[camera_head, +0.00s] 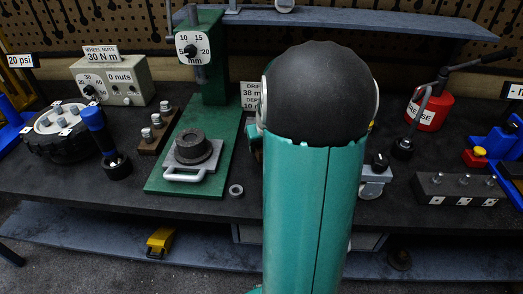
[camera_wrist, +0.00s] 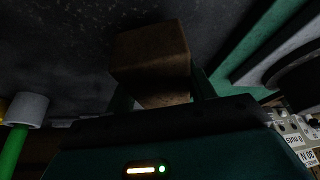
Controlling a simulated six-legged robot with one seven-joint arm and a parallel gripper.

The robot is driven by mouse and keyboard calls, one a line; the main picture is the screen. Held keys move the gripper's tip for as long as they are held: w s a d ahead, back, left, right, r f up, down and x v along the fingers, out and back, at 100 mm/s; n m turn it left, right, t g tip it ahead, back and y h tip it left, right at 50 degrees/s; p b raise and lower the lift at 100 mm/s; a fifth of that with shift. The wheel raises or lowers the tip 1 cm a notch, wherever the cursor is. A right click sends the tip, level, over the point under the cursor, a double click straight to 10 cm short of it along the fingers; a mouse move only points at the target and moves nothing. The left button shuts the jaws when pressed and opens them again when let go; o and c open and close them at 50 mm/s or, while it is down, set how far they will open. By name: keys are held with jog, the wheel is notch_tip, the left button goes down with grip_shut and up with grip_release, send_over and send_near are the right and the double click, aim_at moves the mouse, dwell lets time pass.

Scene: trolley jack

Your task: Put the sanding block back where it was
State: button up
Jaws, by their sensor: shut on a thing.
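In the wrist view a brown block (camera_wrist: 152,52), which I take to be the sanding block, sits between the fingers of my gripper (camera_wrist: 162,92). The fingers are shut on its two sides. A dark grey speckled surface shows beyond it; I cannot tell whether the block touches it. In the head view my own teal arm link and black joint fill the middle and hide the gripper and the block.
A green drill press base (camera_head: 160,180) with a clamped round part stands left of my arm, with a small ring (camera_head: 236,190) beside it. A yellow object (camera_head: 160,241) lies on the lower shelf.

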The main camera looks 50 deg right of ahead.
jog(key=shift+f, duration=1.45)
jog(key=shift+f, duration=0.1)
jog(key=o, duration=1)
